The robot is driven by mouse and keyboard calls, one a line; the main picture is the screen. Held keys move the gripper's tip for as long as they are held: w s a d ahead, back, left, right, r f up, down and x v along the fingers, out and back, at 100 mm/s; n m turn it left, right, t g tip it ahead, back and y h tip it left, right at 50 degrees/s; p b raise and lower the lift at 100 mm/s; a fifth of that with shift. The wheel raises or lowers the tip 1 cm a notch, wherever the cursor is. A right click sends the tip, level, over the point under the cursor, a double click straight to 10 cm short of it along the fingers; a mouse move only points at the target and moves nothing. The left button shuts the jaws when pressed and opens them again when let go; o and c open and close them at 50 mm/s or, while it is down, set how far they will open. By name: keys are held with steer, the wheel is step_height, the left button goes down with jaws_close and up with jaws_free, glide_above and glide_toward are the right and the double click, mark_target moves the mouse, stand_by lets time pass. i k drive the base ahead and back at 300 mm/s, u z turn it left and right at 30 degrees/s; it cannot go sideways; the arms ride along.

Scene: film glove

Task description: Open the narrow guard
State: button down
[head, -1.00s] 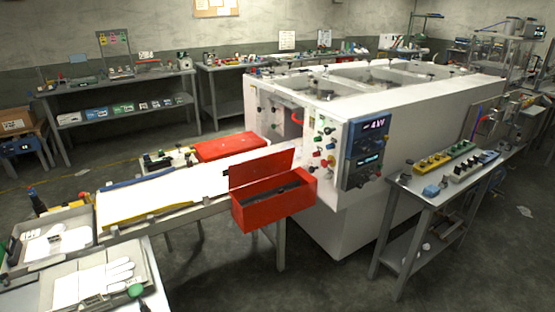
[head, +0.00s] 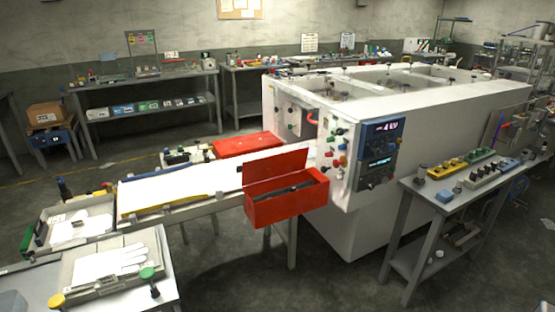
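Two red parts sit by the conveyor at the machine's mouth in the head view, and I cannot tell which is the narrow guard. The nearer is a red box (head: 287,204) on the conveyor's near side, with its red lid (head: 276,169) raised and its dark inside showing. The other is a flat red cover (head: 248,144) on the far side, lying level. A white sheet or belt (head: 200,182) runs between them into the white machine (head: 400,120). My gripper is not in view.
The machine's front bears coloured knobs and a blue control panel (head: 379,153). A grey bench (head: 408,200) with several small devices stands at the right. Trays with white gloves (head: 110,265) lie at the lower left. The floor before the red box is clear.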

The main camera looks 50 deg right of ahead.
mark_target(254, 171)
steer(key=u, duration=1.05)
steer(key=k, duration=1.3)
steer(key=z, duration=1.5)
steer(key=i, duration=0.35)
steer(key=u, duration=0.35)
